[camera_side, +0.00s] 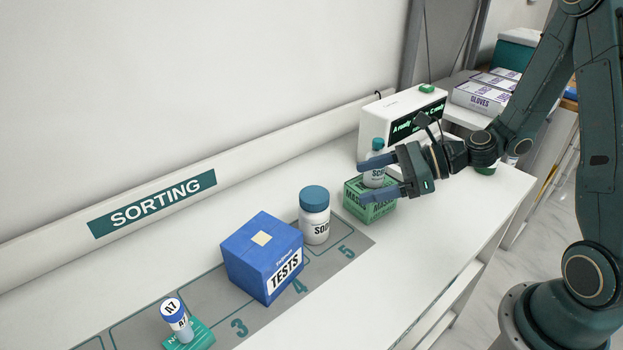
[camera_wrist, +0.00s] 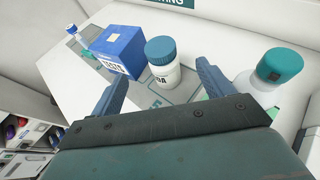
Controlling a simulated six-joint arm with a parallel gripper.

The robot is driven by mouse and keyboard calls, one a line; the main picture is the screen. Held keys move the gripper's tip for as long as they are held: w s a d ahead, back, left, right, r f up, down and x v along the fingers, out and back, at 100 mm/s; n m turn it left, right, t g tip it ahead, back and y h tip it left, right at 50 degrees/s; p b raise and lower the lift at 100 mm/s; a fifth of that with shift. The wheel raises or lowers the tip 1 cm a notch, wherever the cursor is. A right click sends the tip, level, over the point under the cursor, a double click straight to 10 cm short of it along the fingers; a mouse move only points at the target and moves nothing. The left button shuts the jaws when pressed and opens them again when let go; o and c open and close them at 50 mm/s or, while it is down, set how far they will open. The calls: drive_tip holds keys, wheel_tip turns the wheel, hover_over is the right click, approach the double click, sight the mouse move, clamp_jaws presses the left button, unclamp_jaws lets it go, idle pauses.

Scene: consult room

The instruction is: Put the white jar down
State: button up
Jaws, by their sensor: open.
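The white jar (camera_side: 314,225) with a blue lid stands upright on the grey numbered mat, at the space marked 5. Its dark lettering is partly visible. My gripper (camera_side: 362,183) is open and empty, to the right of the jar and apart from it in the side view. In the wrist view the jar (camera_wrist: 163,77) shows beyond my spread fingers (camera_wrist: 158,74), framed by the gap between them.
A white bottle with a teal cap (camera_side: 377,146) stands on a green masks box (camera_side: 372,207), close beside my upper finger. A blue tests box (camera_side: 262,258) is left of the jar. A labelled tube (camera_side: 176,318) stands farther left. The front counter is clear.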

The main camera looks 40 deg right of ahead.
sight(315, 194)
drive_tip(key=shift+w+a, duration=0.1)
drive_tip(key=shift+x, duration=4.2)
drive_tip(key=shift+f, duration=0.1)
drive_tip(key=shift+x, duration=2.55)
drive_tip(key=c, duration=1.5)
wheel_tip(315, 194, up, 20)
